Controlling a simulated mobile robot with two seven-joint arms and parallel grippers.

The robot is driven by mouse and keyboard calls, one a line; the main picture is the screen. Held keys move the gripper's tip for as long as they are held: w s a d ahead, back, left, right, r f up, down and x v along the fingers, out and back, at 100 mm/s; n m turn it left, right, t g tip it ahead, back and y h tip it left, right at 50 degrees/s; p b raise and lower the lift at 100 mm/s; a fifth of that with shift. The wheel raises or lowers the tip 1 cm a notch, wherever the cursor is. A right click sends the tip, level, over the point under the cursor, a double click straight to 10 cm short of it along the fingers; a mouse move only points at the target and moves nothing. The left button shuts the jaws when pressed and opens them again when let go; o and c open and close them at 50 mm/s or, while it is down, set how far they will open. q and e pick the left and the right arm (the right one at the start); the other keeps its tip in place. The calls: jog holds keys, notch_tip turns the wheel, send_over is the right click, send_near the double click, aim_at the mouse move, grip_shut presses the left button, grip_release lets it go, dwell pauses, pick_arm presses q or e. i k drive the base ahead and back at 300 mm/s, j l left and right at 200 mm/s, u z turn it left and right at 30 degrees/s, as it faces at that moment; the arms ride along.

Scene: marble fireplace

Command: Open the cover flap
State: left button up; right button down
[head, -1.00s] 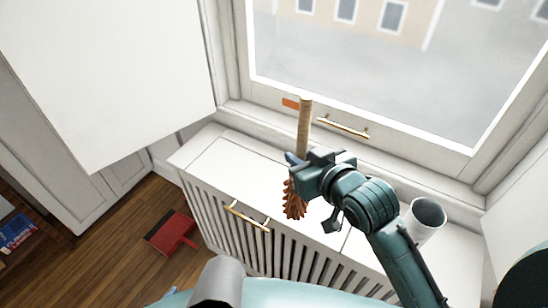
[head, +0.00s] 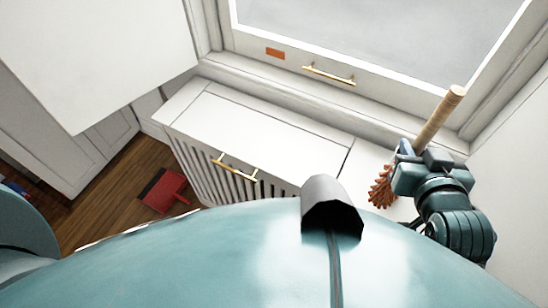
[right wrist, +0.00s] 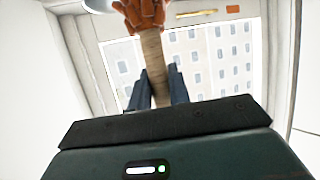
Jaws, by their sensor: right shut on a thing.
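The cover flap (head: 255,122) is a white panel set in the top of the slatted white cabinet under the window. It lies flat and closed, with a gold handle (head: 235,167) at its front edge. My right gripper (head: 402,158) is shut on the wooden handle of a brush (head: 440,115) with red-brown bristles, right of the flap and apart from it. The brush is tilted, bristles down, over the cabinet's right end. In the right wrist view the brush handle (right wrist: 152,55) sits between the two fingers. My left gripper is out of view.
A red dustpan (head: 163,190) lies on the wooden floor left of the cabinet. A window with its own gold handle (head: 330,76) is behind. A white panel (head: 95,60) stands at the left. The flap's top is clear.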

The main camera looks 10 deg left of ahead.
aim_at(289, 155)
jog(key=k+j+z, duration=0.4)
jog(key=z, duration=0.15)
jog(key=k+j, duration=0.4)
